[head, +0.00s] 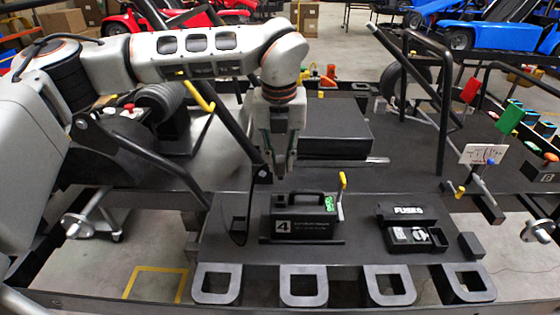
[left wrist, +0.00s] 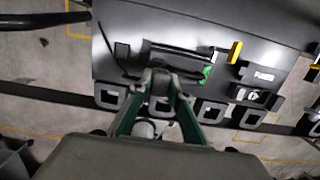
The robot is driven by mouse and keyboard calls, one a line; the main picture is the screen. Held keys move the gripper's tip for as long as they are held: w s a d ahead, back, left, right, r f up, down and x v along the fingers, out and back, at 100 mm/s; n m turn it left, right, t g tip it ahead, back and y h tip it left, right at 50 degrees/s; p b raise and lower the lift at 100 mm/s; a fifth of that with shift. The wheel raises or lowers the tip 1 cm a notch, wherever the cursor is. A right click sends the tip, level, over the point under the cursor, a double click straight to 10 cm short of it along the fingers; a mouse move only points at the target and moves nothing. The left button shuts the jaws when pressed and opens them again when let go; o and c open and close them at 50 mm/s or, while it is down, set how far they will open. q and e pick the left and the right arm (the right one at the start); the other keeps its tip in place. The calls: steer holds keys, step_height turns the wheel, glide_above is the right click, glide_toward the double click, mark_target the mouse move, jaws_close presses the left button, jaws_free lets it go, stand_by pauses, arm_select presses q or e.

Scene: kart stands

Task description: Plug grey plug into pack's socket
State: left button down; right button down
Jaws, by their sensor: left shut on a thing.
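The black pack (head: 305,222), marked 4, stands upright on a dark panel, with a carry handle on top and a green patch at its right end. Its socket cannot be made out. My left gripper (head: 275,172) points down, above and just left of the pack. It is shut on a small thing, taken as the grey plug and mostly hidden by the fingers. A thin black cable (head: 248,218) hangs below it. In the left wrist view my fingertips (left wrist: 161,80) are close together in front of the pack (left wrist: 178,62). My right gripper is out of view.
A yellow-tipped lever (head: 342,190) stands at the pack's right end. An open FUSES box (head: 408,228) and a small black block (head: 471,245) lie further right. Square loops (head: 304,286) line the front edge. A raised black box (head: 335,138) stands behind.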

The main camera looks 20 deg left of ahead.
mark_target(280, 179)
arm_select(q)
step_height(280, 179, down, 2)
steer(key=shift+f+b, duration=0.25)
steer(key=shift+b, duration=0.65)
steer(key=shift+f+b, duration=0.5)
steer(key=shift+f, duration=0.25)
steer(key=shift+f+b, duration=0.45)
steer(key=shift+f, duration=0.4)
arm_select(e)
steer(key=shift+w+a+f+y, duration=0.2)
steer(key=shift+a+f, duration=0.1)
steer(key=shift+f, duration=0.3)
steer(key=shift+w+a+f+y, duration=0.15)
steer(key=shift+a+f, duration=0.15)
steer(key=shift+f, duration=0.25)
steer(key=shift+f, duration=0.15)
arm_select(q)
steer(key=shift+f+b, duration=0.85)
steer(key=shift+f, duration=0.15)
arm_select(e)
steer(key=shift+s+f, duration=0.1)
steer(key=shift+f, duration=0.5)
arm_select(q)
steer(key=c, duration=1.8)
jaws_free()
